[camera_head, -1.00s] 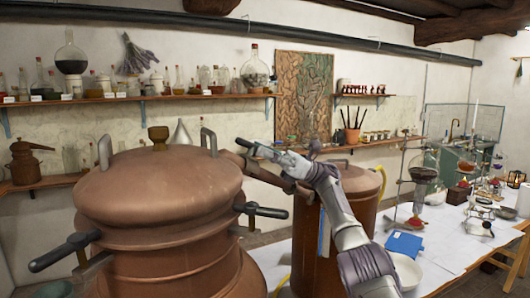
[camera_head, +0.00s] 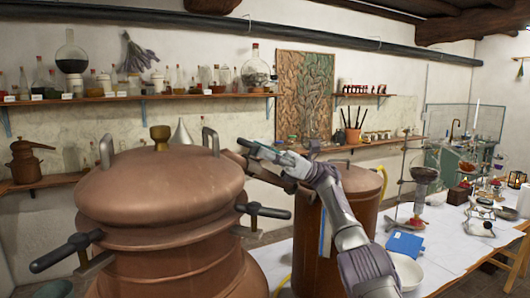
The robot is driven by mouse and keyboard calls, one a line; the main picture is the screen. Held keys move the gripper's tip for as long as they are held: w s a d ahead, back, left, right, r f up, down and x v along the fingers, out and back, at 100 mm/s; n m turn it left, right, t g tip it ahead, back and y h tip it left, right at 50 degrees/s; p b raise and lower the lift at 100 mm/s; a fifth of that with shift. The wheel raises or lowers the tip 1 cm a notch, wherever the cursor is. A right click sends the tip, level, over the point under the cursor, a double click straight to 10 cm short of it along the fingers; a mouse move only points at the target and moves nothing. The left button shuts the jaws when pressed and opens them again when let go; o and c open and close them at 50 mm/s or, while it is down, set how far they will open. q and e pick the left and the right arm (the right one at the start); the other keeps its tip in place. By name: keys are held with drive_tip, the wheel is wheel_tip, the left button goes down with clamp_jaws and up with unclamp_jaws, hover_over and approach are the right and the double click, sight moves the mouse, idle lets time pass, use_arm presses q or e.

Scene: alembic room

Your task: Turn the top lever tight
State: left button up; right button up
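A large copper still (camera_head: 165,190) with a domed lid stands in front of me. A black-handled lever (camera_head: 262,210) sticks out to the right from its clamp below the lid. Another black-handled lever (camera_head: 66,252) points out at the front left of the rim. My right gripper (camera_head: 248,150) is above the right lever, just right of the lid's right handle (camera_head: 210,141). It looks apart from the right lever. Its fingers are seen from the side, so their gap and anything between them cannot be made out. My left gripper is not in view.
A smaller copper vessel (camera_head: 314,240) stands behind my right forearm. A table (camera_head: 450,246) at right carries a blue book (camera_head: 405,244), a white bowl (camera_head: 407,270) and glassware on stands. Shelves (camera_head: 150,98) with bottles line the back wall.

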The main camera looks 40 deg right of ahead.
wheel_tip(320, 180, up, 10)
idle(0.6)
